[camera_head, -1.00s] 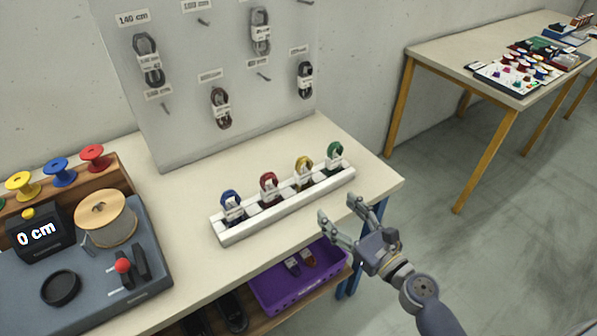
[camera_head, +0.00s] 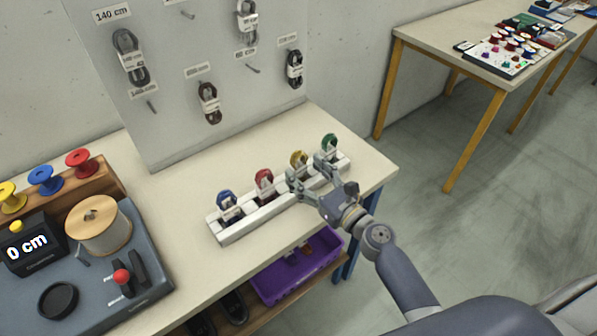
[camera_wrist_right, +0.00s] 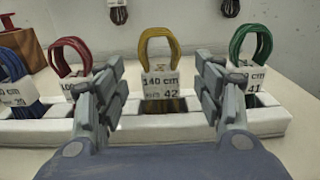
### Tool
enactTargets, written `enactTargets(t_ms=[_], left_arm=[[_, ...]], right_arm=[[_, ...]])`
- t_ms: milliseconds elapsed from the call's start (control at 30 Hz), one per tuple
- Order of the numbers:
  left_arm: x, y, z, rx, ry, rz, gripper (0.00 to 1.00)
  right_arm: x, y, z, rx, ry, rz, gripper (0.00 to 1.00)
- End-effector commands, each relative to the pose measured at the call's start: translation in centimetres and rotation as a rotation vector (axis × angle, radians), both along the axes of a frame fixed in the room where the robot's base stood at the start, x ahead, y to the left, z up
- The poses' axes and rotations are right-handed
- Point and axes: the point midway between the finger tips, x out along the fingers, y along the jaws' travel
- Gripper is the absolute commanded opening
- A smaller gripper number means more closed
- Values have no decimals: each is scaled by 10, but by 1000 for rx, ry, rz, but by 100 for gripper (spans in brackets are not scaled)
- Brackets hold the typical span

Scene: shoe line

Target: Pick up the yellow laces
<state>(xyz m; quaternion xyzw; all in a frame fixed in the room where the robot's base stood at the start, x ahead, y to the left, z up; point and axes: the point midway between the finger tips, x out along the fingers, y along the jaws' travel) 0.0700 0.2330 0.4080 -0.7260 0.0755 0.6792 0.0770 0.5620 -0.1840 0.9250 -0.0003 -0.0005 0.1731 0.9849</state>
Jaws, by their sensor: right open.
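The yellow laces (camera_head: 299,158) stand as a looped bundle with a white paper band in a slot of the white rack (camera_head: 231,235). In the right wrist view the yellow laces (camera_wrist_right: 158,48) stand upright, centred between my fingers, and the band reads 140 cm and 42. My right gripper (camera_head: 308,175) is open and reaches in from the front of the rack, one finger on each side of the yellow bundle. In the right wrist view the gripper (camera_wrist_right: 160,95) shows no grip on the bundle. The left gripper is not in view.
Red laces (camera_head: 264,181) and green laces (camera_head: 329,146) stand in slots on either side, close to my fingers. Blue laces (camera_head: 227,204) are at the rack's left end. A pegboard (camera_head: 180,60) with dark laces stands behind. A purple crate (camera_head: 290,280) sits below the tabletop.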

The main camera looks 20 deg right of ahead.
Motion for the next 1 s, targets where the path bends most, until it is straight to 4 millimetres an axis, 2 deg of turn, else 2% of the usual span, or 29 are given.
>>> enactTargets(t_ms=[200, 400, 533, 700, 733, 1000], left_arm=[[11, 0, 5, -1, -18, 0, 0], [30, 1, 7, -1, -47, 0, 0], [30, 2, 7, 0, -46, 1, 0], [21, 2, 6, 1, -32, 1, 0], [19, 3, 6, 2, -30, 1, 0], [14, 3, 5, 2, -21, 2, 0]], right_arm=[[28, 10, -1, 2, -2, 1, 62], [33, 13, -2, 1, -1, 0, 62], [33, 12, -2, 1, 0, 0, 62], [33, 12, -2, 0, 0, 0, 24], [33, 12, -2, 0, 0, 0, 20], [33, 12, -2, 0, 0, 0, 20]])
